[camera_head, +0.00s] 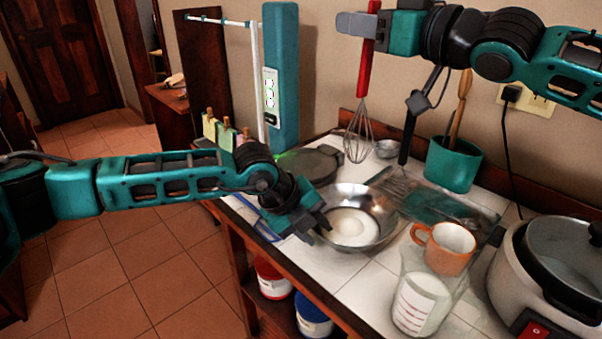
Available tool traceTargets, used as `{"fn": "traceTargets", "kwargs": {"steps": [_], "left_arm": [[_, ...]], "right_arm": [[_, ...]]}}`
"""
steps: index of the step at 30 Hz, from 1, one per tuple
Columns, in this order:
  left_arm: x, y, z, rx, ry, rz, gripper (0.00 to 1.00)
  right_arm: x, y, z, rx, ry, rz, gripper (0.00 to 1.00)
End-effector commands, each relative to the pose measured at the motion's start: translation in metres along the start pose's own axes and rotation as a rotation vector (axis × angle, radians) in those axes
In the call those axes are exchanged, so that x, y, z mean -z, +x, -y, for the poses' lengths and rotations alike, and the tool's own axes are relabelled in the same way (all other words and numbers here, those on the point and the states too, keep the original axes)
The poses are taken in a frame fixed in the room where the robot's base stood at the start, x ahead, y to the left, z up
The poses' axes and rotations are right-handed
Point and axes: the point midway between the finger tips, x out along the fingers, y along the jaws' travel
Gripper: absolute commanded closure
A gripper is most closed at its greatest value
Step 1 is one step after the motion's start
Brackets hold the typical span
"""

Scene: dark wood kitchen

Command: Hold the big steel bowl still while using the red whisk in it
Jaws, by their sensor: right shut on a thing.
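The big steel bowl (374,199) stands on the counter with pale, whitish contents in it. My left gripper (318,214) is at the bowl's left rim, its fingers looking spread apart; whether they touch the rim is unclear. The red whisk (366,62) hangs upright, wire end down, in the upper middle of the view. My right gripper (358,27) is shut on its red handle near the top. The whisk's wires appear above and behind the bowl, outside it.
An orange mug (445,247) and a labelled glass jar (421,303) stand right of the bowl, by a glass tray (470,202). A teal utensil pot (452,165) is behind. A rice cooker (552,268) fills the right. A dark round griddle (309,164) lies behind the bowl.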

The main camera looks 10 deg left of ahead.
Motion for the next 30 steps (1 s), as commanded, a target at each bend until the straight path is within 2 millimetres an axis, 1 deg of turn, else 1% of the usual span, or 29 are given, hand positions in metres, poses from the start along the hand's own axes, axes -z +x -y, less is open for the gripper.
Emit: {"fn": "traceTargets", "kwargs": {"steps": [1,6,9,17,27,30], "left_arm": [[0.001,0.008,0.0,-0.001,0.0,-0.002,0.67],[0.0,0.021,0.0,0.001,0.0,-0.001,0.67],[0.0,0.025,0.0,0.001,0.0,0.0,0.67],[0.0,0.025,0.0,0.001,0.0,-0.001,0.68],[0.0,0.025,0.0,0.001,-0.001,-0.001,1.0],[0.0,0.025,0.0,0.001,-0.001,-0.001,1.0]], "right_arm": [[0.0,0.0,0.0,0.0,0.0,-0.001,1.0],[0.0,0.0,0.0,0.0,0.0,-0.001,1.0],[0.0,0.0,0.0,0.0,0.0,-0.001,1.0],[0.0,0.0,0.0,0.0,0.0,-0.001,1.0],[0.0,0.0,0.0,0.0,0.0,-0.001,1.0],[0.0,0.0,0.0,0.0,0.0,-0.001,1.0]]}}
